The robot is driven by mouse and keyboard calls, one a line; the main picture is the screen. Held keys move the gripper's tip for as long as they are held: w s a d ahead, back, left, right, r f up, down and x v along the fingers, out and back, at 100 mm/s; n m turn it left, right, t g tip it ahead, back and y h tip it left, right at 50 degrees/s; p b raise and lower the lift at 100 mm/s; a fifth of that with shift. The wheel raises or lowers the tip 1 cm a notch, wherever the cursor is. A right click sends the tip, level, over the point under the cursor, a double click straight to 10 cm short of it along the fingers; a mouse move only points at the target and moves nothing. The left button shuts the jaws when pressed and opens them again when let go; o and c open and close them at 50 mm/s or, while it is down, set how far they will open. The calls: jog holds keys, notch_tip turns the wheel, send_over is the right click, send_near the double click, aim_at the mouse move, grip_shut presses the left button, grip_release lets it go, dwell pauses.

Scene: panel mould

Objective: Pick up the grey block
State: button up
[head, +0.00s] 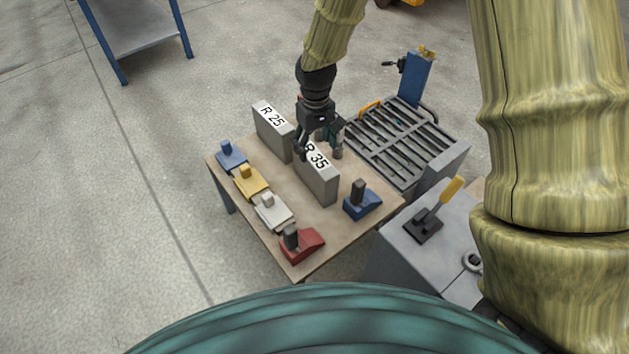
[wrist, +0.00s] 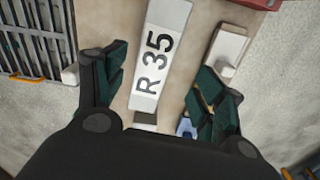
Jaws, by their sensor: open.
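Two grey blocks stand upright on the wooden table (head: 350,225). The one marked R 35 (head: 321,182) is in the middle, and the one marked R 25 (head: 271,134) is farther back and left. My gripper (head: 320,154) is over the far end of the R 35 block and hides part of its top in the head view. In the wrist view, my gripper (wrist: 160,85) is open, with a finger on each side of the R 35 block (wrist: 162,50). No contact between fingers and block shows.
Blue (head: 230,158), yellow (head: 252,182), white (head: 271,212) and red (head: 302,246) pieces line the table's left and front edges. Another blue piece (head: 362,202) stands right of the R 35 block. A slatted metal bed (head: 395,145) adjoins the table at right.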

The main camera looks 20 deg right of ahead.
aim_at(315, 157)
jog(key=shift+w+f, duration=0.1)
jog(key=shift+w, duration=0.2)
notch_tip(315, 157, down, 5)
jog(key=shift+f+b, duration=0.15)
jog(key=shift+b, duration=0.95)
jog(key=shift+w+d+f+b, duration=0.15)
jog(key=shift+f+b, duration=0.5)
jog(key=shift+f, duration=0.7)
jog(key=shift+w+f+b, duration=0.2)
jog(key=shift+f+b, duration=0.45)
jog(key=shift+f, duration=0.65)
jog(key=shift+c, duration=0.4)
jog(key=c, duration=1.3)
grip_shut()
jog(key=shift+r, duration=0.15)
